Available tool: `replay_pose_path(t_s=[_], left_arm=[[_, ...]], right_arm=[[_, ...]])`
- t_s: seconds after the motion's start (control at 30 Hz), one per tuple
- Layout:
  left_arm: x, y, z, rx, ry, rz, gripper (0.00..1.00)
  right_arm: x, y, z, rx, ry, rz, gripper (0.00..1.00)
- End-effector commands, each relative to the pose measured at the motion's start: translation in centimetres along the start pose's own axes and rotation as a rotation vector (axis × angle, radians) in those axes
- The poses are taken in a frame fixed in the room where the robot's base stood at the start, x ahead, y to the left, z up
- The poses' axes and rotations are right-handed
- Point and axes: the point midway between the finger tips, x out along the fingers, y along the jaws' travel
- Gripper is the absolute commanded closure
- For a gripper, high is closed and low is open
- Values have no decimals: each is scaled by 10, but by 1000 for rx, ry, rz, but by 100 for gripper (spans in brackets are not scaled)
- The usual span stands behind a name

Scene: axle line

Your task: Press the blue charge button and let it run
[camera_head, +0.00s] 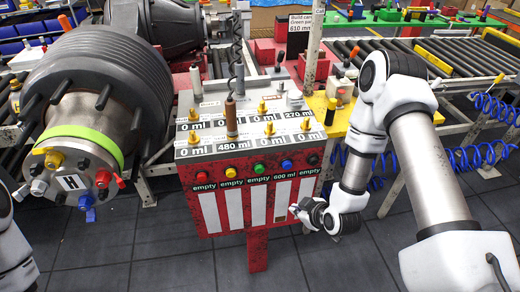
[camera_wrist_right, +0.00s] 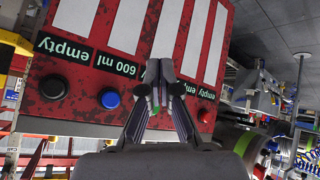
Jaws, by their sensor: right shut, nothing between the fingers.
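The blue charge button (camera_head: 286,165) is on the upper front edge of the red panel (camera_head: 208,215), under the dispenser top and above a "600 ml" label. It also shows in the right wrist view (camera_wrist_right: 109,98), left of the fingers, with nothing covering it. My right gripper (camera_head: 296,210) is shut and empty, in front of the lower panel and below the button row. In the wrist view its fingertips (camera_wrist_right: 160,70) overlap the panel and partly cover the green button. Contact with the panel cannot be told. My left gripper is outside the view.
A large dark wheel hub (camera_head: 95,85) stands left. A roller conveyor (camera_head: 450,65) and blue coiled hoses (camera_head: 478,155) are right. Floor before the panel is clear.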

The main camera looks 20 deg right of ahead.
Motion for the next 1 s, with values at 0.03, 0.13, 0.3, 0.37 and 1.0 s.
replay_pose_path(t_s=[0.03,0.13,0.3,0.37,1.0], left_arm=[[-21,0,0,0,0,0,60],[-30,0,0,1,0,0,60],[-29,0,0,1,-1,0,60],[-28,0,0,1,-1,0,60],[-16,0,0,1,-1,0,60]], right_arm=[[-16,13,-17,18,9,14,100],[-24,22,-27,34,21,28,100],[-24,23,-29,35,26,30,100],[-23,23,-29,35,26,30,100],[13,51,-54,33,28,32,100]])
